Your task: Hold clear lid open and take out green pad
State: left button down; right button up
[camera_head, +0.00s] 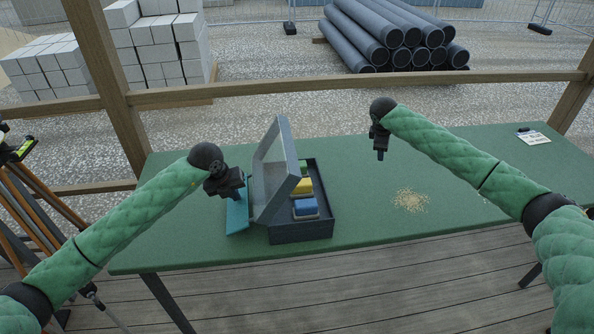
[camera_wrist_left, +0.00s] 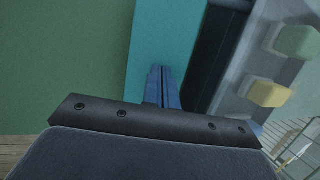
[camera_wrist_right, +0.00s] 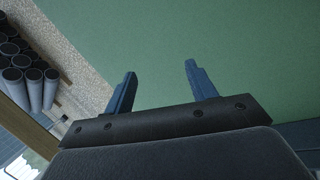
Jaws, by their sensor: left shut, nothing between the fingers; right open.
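A dark box (camera_head: 302,231) stands on the green table with its clear, grey-framed lid (camera_head: 271,168) raised steeply at its left side. Inside, the green pad (camera_head: 303,167) lies at the far end, partly hidden by the lid. A yellow pad (camera_head: 303,186) and a blue pad (camera_head: 306,208) lie nearer. My left gripper (camera_head: 236,194) is shut and empty, just left of the lid; whether it touches the lid I cannot tell. Its closed fingers (camera_wrist_left: 163,75) are over a teal piece; the green pad (camera_wrist_left: 297,42) also shows there. My right gripper (camera_head: 380,154) is open and empty above the table, right of the box.
The teal piece (camera_head: 237,217) is beside the box's left side. A sandy patch (camera_head: 411,201) lies on the table at right, and a white card (camera_head: 533,138) is at the far right. The table between box and sandy patch is clear. A wooden rail (camera_head: 340,84) runs behind.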

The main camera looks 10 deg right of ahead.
jog(key=a+r+n+g+y, duration=0.1)
jog(key=a+r+n+y, duration=0.2)
jog(key=a, duration=1.1)
notch_tip(320, 180, up, 7)
jog(key=n+g+y, duration=0.2)
jog(key=n, duration=0.1)
send_over(303, 166)
jog(key=w, duration=0.2)
jog(key=shift+s+a+f, duration=0.1)
jog(key=shift+a+f, duration=0.2)
jog(key=shift+f, duration=1.7)
jog(key=shift+s+a+f, duration=0.1)
jog(key=shift+a+f, duration=0.15)
jog(key=shift+f, duration=1.75)
jog(key=shift+s+a+f, duration=0.1)
jog(key=shift+a+f, duration=0.2)
jog(key=shift+f, duration=1.7)
jog(key=c, duration=0.8)
jog(key=shift+r, duration=0.1)
